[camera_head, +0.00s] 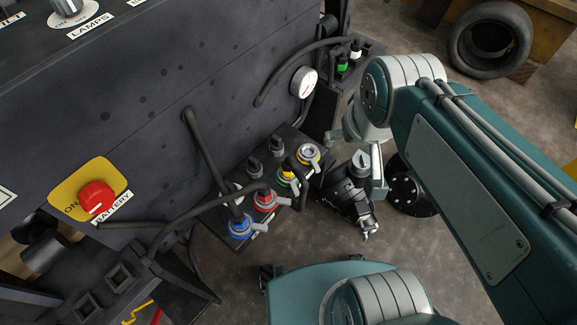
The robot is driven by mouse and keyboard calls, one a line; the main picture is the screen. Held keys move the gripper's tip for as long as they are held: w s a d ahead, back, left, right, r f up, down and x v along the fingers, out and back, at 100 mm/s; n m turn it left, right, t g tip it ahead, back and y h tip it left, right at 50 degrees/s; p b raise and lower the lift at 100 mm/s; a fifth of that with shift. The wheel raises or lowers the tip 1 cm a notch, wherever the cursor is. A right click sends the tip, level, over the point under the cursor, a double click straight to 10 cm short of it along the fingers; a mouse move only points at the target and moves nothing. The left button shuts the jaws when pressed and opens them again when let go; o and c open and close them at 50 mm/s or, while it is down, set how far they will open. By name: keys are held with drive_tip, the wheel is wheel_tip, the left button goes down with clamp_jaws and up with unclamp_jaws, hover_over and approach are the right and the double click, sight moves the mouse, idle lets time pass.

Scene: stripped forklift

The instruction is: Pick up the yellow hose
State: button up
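A dark hose end with a yellow band (286,175) stands in a row of coloured valve fittings on a dark block, at the middle of the view. It appears to sit in the green-ringed fitting (288,184). A yellow-ringed fitting (308,154) is just behind it to the right, with no hose clearly seen in it. My gripper (369,229) hangs to the right of the fittings, pointing down and apart from them. Its fingertips are small and dark here, so their opening is unclear. I see nothing held in it.
A red fitting (266,201) and a blue fitting (240,229) with dark hoses are at front left. A gauge (304,82) and green-banded hose end (342,64) are behind. The dark panel (150,110) walls the left. A tyre (491,40) lies at back right.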

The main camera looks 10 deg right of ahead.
drive_tip(key=w+a+f+g, duration=0.3)
drive_tip(key=w+a+f, duration=0.1)
drive_tip(key=w+f, duration=0.15)
drive_tip(key=g, duration=0.2)
hover_over(288, 162)
drive_tip(key=w+d, duration=0.1)
drive_tip(key=w, duration=0.1)
drive_tip(key=shift+n, duration=0.3)
wheel_tip(288, 162, down, 6)
drive_tip(key=shift+d+r, duration=0.1)
drive_tip(key=shift+d, duration=0.05)
wheel_tip(288, 162, down, 6)
drive_tip(key=shift+r, duration=0.1)
drive_tip(key=f, duration=0.2)
drive_tip(key=a+f, duration=0.1)
drive_tip(key=f, duration=0.2)
drive_tip(key=shift+w, duration=0.2)
drive_tip(key=shift+c, duration=0.3)
clamp_jaws()
